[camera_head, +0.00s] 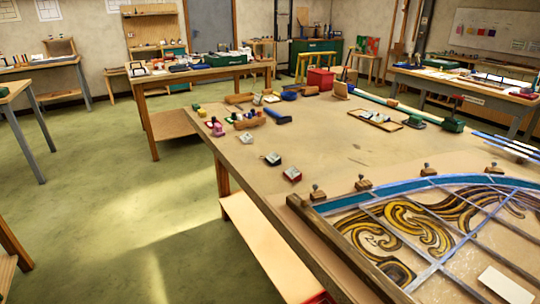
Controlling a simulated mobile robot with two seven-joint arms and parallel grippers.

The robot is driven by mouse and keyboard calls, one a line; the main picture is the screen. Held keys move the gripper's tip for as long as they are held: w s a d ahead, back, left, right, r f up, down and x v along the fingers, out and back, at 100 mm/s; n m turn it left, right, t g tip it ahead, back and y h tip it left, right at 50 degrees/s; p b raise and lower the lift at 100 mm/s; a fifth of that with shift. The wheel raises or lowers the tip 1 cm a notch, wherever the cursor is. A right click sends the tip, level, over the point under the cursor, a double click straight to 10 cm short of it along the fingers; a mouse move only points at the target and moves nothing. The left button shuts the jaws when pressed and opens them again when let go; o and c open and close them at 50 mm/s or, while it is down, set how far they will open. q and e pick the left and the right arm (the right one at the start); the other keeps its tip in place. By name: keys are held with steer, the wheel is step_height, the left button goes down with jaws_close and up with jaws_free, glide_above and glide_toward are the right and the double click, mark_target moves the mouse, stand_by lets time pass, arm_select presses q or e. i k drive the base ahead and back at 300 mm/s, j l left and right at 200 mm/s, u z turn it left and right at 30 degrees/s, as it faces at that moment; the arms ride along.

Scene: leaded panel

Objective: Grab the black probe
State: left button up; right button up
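I cannot make out a black probe for certain in the head view; the small tools on the workbench are too small to tell apart. The large wooden workbench (325,150) fills the middle and right. The leaded panel (420,228), with amber swirls and a blue border, lies on its near right part. A shallow tray (376,119) with thin items in it lies farther back. Two small dark boxes with light tops, one (273,159) and another with red on it (292,174), sit near the left edge. Neither of my grippers shows.
Wooden strips (345,255) edge the panel, with several small knobbed pegs around it. A red box (321,79), a blue-headed tool (278,117) and small colored bottles (217,129) stand farther back. Green floor (120,180) lies open at left. Other tables stand behind.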

mark_target(272, 159)
steer(key=i+j+z, duration=0.15)
steer(key=i+j, duration=0.2)
steer(key=i, duration=0.25)
steer(key=i+j+z, duration=0.2)
steer(key=i+j, duration=0.2)
steer(key=i, duration=0.15)
